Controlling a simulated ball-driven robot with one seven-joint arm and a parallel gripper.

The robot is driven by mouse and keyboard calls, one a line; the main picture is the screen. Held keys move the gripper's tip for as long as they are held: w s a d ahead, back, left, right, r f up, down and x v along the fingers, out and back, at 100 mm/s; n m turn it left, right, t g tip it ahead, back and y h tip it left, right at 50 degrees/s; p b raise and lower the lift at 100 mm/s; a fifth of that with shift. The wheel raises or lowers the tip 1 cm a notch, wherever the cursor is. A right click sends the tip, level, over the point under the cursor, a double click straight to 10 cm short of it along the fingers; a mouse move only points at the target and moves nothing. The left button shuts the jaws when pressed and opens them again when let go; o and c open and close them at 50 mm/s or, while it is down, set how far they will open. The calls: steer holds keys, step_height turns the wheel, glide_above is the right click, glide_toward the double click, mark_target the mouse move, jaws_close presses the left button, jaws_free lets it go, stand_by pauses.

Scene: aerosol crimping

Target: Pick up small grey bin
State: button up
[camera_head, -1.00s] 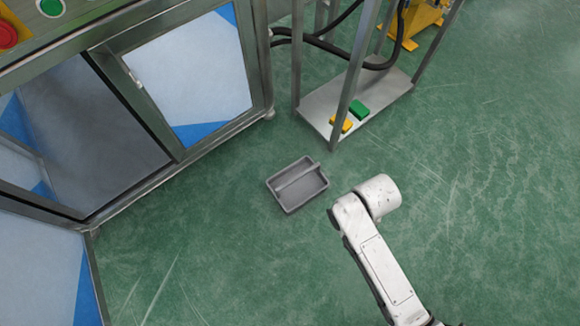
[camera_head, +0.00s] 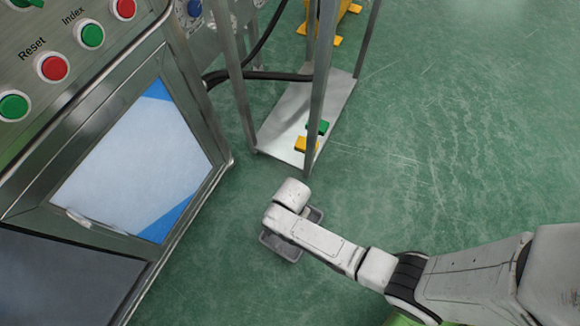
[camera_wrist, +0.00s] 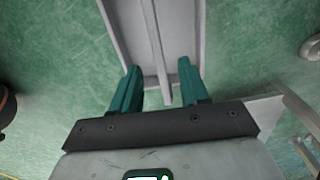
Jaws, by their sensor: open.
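The small grey bin (camera_head: 282,245) is on the green floor, mostly hidden under my arm in the head view; only parts of its rim and wall show. In the wrist view the bin (camera_wrist: 122,38) fills the top centre, with a ridge running along its middle. My gripper (camera_wrist: 158,82) has two teal fingers, apart and empty. They show on either side of that ridge's near end, overlapping the bin's near end in the picture. I cannot tell how far above the bin they are, or whether they touch it. In the head view my gripper is hidden beneath my arm.
A metal cabinet (camera_head: 185,225) with red and green buttons stands at the left. A metal stand (camera_head: 275,140) is just behind the bin, with a green block (camera_head: 318,127) and a yellow block (camera_head: 306,145) on its low shelf. Open floor (camera_head: 450,150) lies to the right.

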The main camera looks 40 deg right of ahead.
steer(key=shift+s+a+f+b, duration=0.1)
steer(key=shift+f+b, duration=0.95)
steer(key=shift+f, duration=0.6)
steer(key=shift+s+f+b, duration=0.1)
steer(key=shift+f+b, duration=0.95)
steer(key=shift+f, duration=0.6)
jaws_close()
steer(key=shift+r, duration=0.1)
